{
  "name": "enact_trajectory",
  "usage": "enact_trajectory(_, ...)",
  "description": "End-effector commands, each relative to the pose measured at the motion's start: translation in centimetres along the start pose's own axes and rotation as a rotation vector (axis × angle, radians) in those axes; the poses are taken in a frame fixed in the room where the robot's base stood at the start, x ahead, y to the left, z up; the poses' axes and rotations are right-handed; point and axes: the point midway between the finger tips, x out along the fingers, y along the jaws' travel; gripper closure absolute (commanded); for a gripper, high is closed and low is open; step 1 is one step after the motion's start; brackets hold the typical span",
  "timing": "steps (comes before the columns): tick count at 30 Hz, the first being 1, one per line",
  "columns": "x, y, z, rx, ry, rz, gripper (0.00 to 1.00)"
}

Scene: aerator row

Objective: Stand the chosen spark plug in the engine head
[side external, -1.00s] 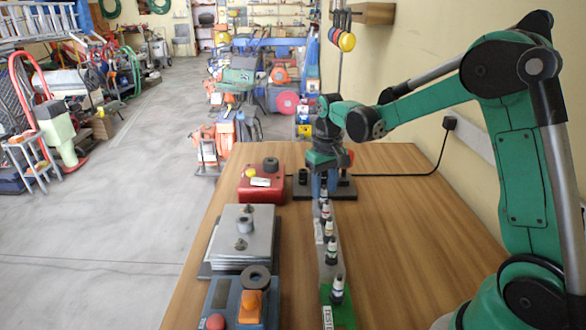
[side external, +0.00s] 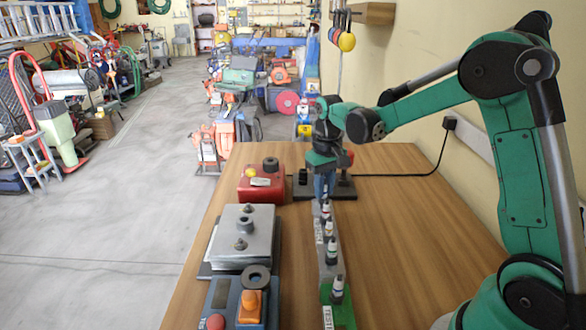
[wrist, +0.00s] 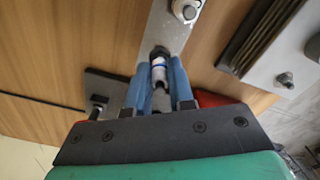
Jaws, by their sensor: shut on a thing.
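My gripper (side external: 325,188) is at the strip's far end, pointing down. In the wrist view its blue fingers (wrist: 159,85) are shut on a spark plug (wrist: 158,68) with a white body and blue band. Its lower end is hard to see, so I cannot tell if it is lifted. The grey finned engine head (side external: 232,257) lies left of the strip, with small fittings on top.
A red box (side external: 262,187) with a dark ring stands beyond the engine head. A blue box (side external: 222,300) with an orange knob and red button is at the front left. A dark base (side external: 345,190) stands behind the strip. The table right of the strip is clear.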

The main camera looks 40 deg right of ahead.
Motion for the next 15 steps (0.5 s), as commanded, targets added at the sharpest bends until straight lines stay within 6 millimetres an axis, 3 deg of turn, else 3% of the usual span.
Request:
enact_trajectory(6, -1.7, 0.0, 0.0, 0.0, 0.0, 0.0, 1.0)
enact_trajectory(15, -1.9, 0.0, 0.0, 0.0, 0.0, 0.0, 1.0)
